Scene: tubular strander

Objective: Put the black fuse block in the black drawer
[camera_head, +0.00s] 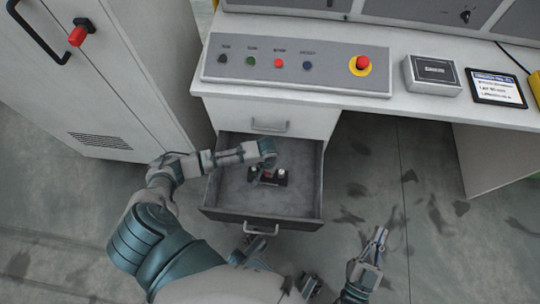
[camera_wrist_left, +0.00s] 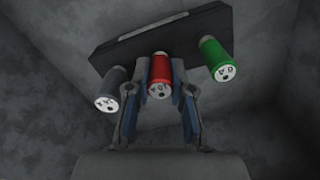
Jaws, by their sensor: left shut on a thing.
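The black fuse block (camera_head: 281,178) is inside the outline of the open black drawer (camera_head: 226,212). In the left wrist view the block (camera_wrist_left: 123,43) is a dark bar carrying a grey, a red and a green cylinder. My left gripper (camera_head: 266,168) reaches over the drawer from the left. In the wrist view its fingers (camera_wrist_left: 160,98) are shut on the block at the red middle cylinder. Grey drawer walls surround the block there. I cannot tell whether the block touches the drawer floor. My right gripper (camera_head: 378,243) is low at the right, away from the drawer; its opening is unclear.
A shut drawer (camera_head: 270,125) with a handle is above the open one. The desk top carries a button panel (camera_head: 296,65), a grey box (camera_head: 432,75) and a tablet (camera_head: 495,88). A tall cabinet (camera_head: 112,85) stands at the left.

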